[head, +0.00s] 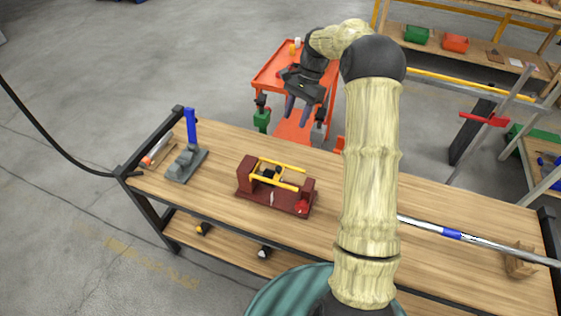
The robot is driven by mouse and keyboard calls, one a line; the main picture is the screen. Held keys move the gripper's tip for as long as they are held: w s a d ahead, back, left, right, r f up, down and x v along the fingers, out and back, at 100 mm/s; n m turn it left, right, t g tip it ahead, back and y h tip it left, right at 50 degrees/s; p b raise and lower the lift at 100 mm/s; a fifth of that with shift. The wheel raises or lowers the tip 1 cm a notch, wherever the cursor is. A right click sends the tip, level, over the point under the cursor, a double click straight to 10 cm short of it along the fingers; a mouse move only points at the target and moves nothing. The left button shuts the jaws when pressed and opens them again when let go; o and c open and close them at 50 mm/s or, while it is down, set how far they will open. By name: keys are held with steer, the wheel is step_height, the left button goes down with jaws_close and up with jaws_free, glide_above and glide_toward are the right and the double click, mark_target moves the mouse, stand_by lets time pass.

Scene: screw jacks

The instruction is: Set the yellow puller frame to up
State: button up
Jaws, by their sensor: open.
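The yellow puller frame (283,166) is a set of thin yellow bars on a dark red stand (266,195) on the wooden bench. It lies roughly level between the stand's two end blocks, with a small dark part inside it. A bright red part (301,207) sits at the stand's right front. My gripper (298,113) is open and empty, fingers pointing down, above and beyond the bench's far edge. It is well apart from the puller frame, up and slightly right of it in the picture.
A grey device with a blue upright handle (191,126) stands at the bench's left. A metal bar with a blue band (452,234) crosses the right side. An orange cart (268,76) stands behind the bench. Bare bench top (226,142) surrounds the stand.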

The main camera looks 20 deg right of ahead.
mark_target(279, 167)
steer(key=p+x, duration=0.2)
steer(key=x, duration=1.5)
steer(key=shift+f+p, duration=0.25)
steer(key=shift+p, duration=0.15)
steer(key=shift+d, duration=0.1)
jaws_close()
